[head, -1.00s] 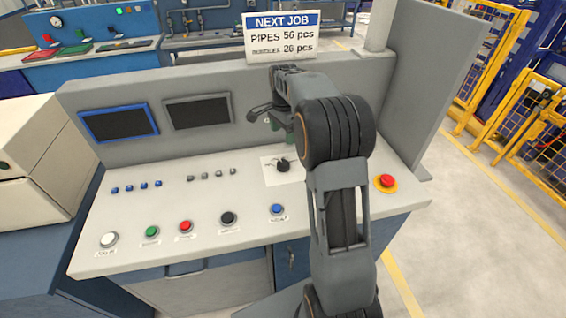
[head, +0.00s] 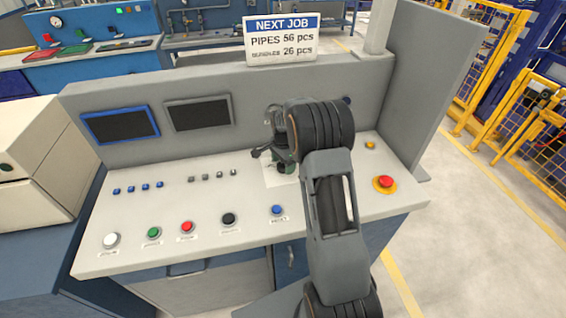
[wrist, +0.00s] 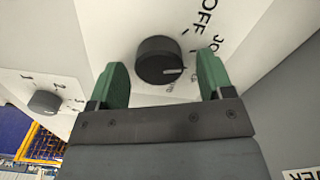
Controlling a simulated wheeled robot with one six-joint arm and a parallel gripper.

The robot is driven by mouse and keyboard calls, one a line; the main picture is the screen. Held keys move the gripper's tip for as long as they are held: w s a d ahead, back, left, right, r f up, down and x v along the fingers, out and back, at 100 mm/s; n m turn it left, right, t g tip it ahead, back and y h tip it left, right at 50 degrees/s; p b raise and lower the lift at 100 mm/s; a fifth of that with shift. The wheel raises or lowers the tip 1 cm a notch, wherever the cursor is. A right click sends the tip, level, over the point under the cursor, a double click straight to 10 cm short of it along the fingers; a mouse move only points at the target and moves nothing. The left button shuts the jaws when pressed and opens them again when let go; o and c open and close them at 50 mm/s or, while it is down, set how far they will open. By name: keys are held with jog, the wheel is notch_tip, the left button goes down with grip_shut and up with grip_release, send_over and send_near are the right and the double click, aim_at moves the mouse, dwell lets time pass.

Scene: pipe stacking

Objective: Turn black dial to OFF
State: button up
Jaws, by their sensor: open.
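The black dial (wrist: 158,60) sits on a white label plate (wrist: 108,30) in the wrist view. My gripper (wrist: 165,78) is open, with one green finger on each side of the dial; I see gaps and cannot tell any contact. In the head view my gripper (head: 287,163) is over the label plate (head: 275,176), and the dial is hidden behind it.
A second dial (wrist: 45,102) is at the left in the wrist view. In the head view, a red emergency button (head: 385,182) is right of my arm, and a blue button (head: 277,209) and black button (head: 228,218) are in front. The panel's back wall (head: 240,95) stands behind.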

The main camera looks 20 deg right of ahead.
jog(key=shift+c, duration=0.5)
jog(key=c, duration=0.8)
jog(key=shift+f, duration=0.1)
jog(key=n+b, duration=0.1)
jog(key=n, duration=0.2)
jog(key=shift+n+b, duration=0.75)
jog(key=shift+n, duration=1.55)
jog(key=shift+w+n, duration=0.1)
jog(key=shift+n, duration=0.2)
jog(key=o, duration=0.9)
